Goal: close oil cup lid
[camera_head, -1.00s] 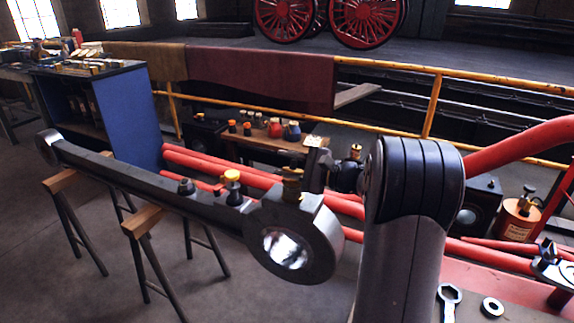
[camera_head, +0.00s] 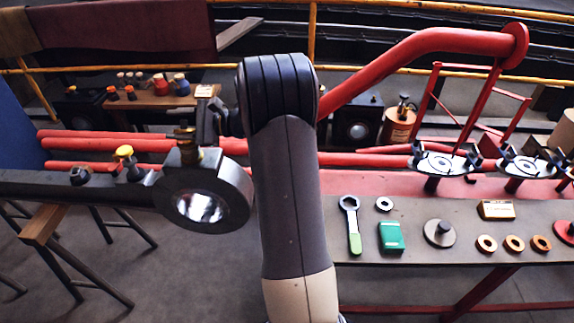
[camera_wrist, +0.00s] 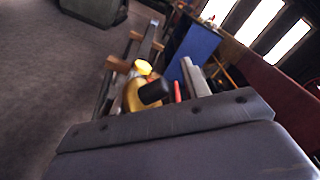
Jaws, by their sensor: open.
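The brass oil cup (camera_head: 185,156) stands on top of the large round end of the grey connecting rod (camera_head: 205,197) in the head view. In the wrist view the cup (camera_wrist: 133,95) shows as a golden shape with a black rounded piece (camera_wrist: 154,91) at its upper right. I cannot tell how the lid sits. My gripper (camera_head: 204,122) is a small dark shape close by the cup's upper right in the head view; its fingertips are hard to make out. It is open, with nothing visibly held. I cannot tell whether it touches the cup.
A yellow-topped fitting (camera_head: 125,153) and a black-topped fitting (camera_head: 80,175) stand on the rod left of the cup. Red pipes (camera_head: 100,144) run behind. A bench (camera_head: 375,251) with a wrench and rings is at the right. A wooden-topped trestle (camera_head: 46,225) stands at the left.

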